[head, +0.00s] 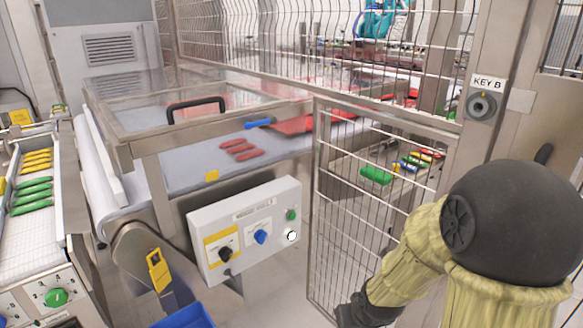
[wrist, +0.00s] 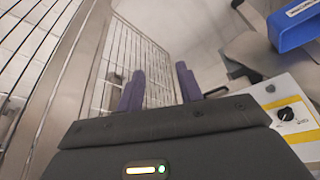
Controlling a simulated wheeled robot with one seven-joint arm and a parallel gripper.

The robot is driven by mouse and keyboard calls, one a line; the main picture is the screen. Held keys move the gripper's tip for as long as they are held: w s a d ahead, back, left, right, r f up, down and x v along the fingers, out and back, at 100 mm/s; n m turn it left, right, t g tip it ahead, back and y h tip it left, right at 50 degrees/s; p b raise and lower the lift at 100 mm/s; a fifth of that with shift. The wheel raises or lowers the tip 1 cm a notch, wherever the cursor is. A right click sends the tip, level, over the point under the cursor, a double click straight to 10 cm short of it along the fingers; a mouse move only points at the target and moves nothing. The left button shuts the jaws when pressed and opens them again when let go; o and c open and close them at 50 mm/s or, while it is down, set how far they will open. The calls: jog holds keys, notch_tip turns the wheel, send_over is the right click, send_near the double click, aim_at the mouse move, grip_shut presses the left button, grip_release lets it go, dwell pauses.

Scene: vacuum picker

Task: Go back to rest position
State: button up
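My gripper (wrist: 160,90) shows in the wrist view with its two purple fingers apart and nothing between them. It is beside the wire fence gate (wrist: 120,50) on its left, with the grey control box (wrist: 290,95) at the lower right. In the head view my arm, with a black joint and tan sleeves, fills the lower right in front of the fence.
The control box (head: 245,273) with knobs hangs below a conveyor (head: 190,178) carrying red pieces. The mesh gate (head: 345,220) stands close to my arm, and a post with a KEY B switch (head: 481,106) is behind it. A blue bin (head: 185,316) sits at the bottom.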

jog(key=s+d+r+m+g, duration=0.1)
jog(key=s+r+m+g, duration=0.1)
jog(key=s+r, duration=0.4)
jog(key=w+p+v, duration=0.2)
jog(key=p+v, duration=1.1)
jog(key=p, duration=0.1)
jog(key=w+a+r+p+v, duration=0.1)
jog(key=w+p+v, duration=0.2)
jog(key=p+v, duration=1.1)
jog(key=shift+a+r+h+p, duration=0.2)
jog(key=shift+h+p, duration=0.1)
jog(key=shift+p, duration=0.15)
